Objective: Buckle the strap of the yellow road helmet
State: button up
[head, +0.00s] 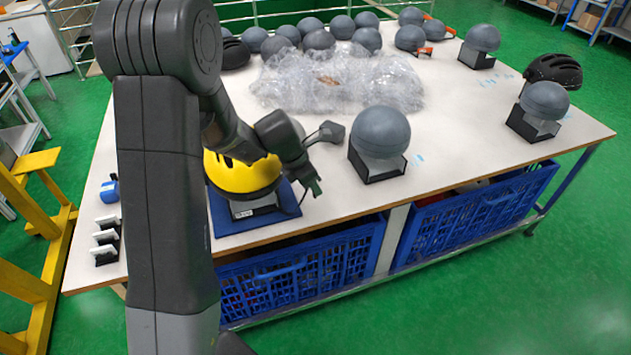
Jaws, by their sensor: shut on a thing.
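The yellow road helmet (238,178) with black vents sits on a grey-and-white stand on a blue mat (228,222) at the table's near left. My arm crosses in front of it and hides its left and upper parts. My gripper (314,187) points down just right of the helmet, above the mat's right edge. It is shut; what it holds is too small to make out, and by its place beside the helmet it appears to be the strap. The strap's line and the buckle halves cannot be told apart here.
A grey ball-shaped headform (381,133) on a black base stands close to the right of my gripper. Bubble wrap (340,80) and several grey balls fill the table's back. Black helmet (553,70) lies far right. Blue crates (300,282) sit under the table. The front right tabletop is clear.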

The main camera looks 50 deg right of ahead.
jog(key=shift+w+a+f+b, duration=0.55)
jog(key=shift+w+a+b, duration=1.1)
jog(key=shift+a, duration=3)
jog(key=shift+w+a+f+b, duration=0.55)
jog(key=shift+a+b, duration=2.05)
jog(key=shift+a, duration=2.05)
jog(key=shift+w+a+r+p, duration=0.55)
jog(key=shift+w+a+r, duration=0.8)
jog(key=shift+w+a, duration=3.15)
jog(key=shift+w+d+r+p, duration=1.5)
jog(key=shift+w+p, duration=0.25)
jog(key=shift+p, duration=0.4)
jog(key=shift+w+d+r+p, duration=1.35)
jog(key=shift+w+d+p, duration=0.3)
jog(key=shift+p, duration=0.45)
jog(key=shift+w+d+r+p, duration=1.45)
jog(key=shift+w+p, duration=0.35)
jog(key=shift+p, duration=0.35)
jog(key=shift+f, duration=0.55)
jog(key=shift+f+b, duration=0.95)
jog(key=shift+f, duration=0.25)
